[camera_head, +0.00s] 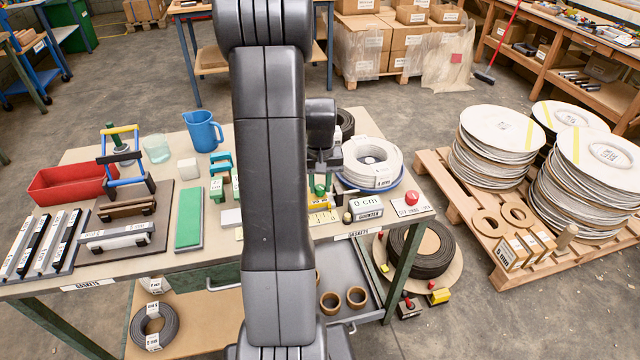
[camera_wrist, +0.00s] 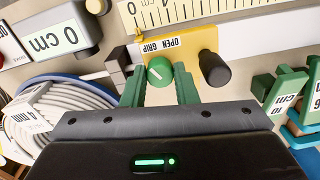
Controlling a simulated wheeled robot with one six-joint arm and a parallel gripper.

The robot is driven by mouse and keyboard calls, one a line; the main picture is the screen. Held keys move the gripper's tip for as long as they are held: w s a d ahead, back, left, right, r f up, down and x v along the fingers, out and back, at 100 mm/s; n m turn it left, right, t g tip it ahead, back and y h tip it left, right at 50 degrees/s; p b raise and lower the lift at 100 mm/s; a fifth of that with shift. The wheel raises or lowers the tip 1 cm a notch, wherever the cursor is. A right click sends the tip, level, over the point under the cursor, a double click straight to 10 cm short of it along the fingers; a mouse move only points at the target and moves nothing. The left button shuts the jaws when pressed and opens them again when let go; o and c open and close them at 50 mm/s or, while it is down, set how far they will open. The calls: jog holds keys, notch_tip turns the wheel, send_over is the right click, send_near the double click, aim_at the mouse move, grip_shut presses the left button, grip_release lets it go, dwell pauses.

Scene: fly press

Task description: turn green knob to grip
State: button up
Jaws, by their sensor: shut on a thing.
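The green knob (camera_wrist: 159,71) sits on the front of a yellow block (camera_wrist: 180,48) labelled "OPEN GRIP", which reads upside down in the wrist view. A pale mark shows on the knob's face; which word it points to is hard to tell. My gripper (camera_wrist: 160,82) has its two green fingers on either side of the knob and is shut on it. A black handle (camera_wrist: 214,69) sticks out from the block beside the knob.
A "0 cm" display (camera_wrist: 45,40) stands near the block, and a white cable coil (camera_wrist: 60,115) lies close to my gripper. Green and teal blocks (camera_wrist: 285,90) stand on the other side. A red button box (camera_head: 411,201) is at the table's right edge.

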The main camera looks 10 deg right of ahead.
aim_at(320, 187)
dwell(0.4)
jog(key=o, duration=1)
jog(key=shift+r, duration=0.1)
notch_tip(320, 187, up, 14)
jog(key=shift+f, duration=0.15)
notch_tip(320, 187, down, 14)
jog(key=shift+r, duration=0.1)
dwell(0.5)
